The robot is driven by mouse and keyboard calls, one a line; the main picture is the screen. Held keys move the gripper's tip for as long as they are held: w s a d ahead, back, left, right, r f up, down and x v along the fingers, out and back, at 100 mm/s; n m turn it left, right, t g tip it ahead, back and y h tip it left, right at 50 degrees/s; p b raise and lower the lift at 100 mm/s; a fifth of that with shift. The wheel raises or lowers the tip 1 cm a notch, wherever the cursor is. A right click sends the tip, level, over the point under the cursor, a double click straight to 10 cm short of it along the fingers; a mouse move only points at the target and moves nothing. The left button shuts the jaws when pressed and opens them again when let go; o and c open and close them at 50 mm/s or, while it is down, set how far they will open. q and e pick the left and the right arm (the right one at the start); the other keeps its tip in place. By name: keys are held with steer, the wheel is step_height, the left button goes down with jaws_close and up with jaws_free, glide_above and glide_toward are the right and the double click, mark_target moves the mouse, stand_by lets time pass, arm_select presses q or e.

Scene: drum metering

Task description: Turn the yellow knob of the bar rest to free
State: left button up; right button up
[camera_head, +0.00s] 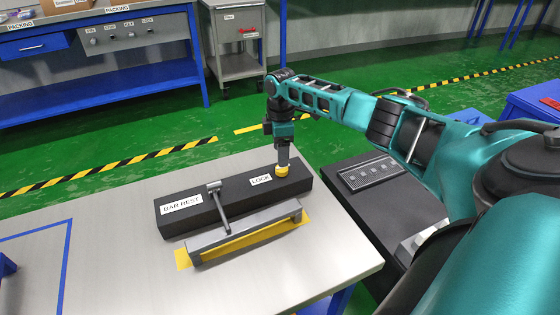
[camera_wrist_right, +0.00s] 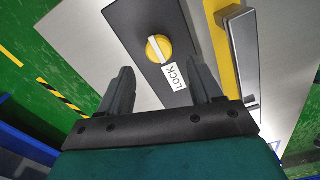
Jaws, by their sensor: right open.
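The bar rest (camera_head: 185,222) is a long black block on the grey table, labelled BAR REST. The yellow knob (camera_head: 282,171) sits on its top near the right end, beside a LOCK label (camera_head: 261,180). The knob also shows in the right wrist view (camera_wrist_right: 159,48); its pale ridge runs roughly toward the LOCK label. My right gripper (camera_head: 282,161) points down just above the knob. In the right wrist view its fingers are apart and empty (camera_wrist_right: 162,80), with the knob beyond the tips, between their lines. No FREE label is visible. My left gripper is out of view.
A grey bar (camera_head: 245,230) lies along a yellow strip in front of the block, with a grey lever (camera_head: 218,205) reaching from block to bar. A black panel (camera_head: 385,190) stands right of the table (camera_head: 320,265).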

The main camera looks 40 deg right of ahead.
mark_target(282, 170)
step_height(282, 170, down, 6)
steer(key=shift+r+b, duration=0.2)
steer(key=shift+b, duration=0.55)
steer(key=shift+c, duration=0.4)
steer(key=c, duration=1)
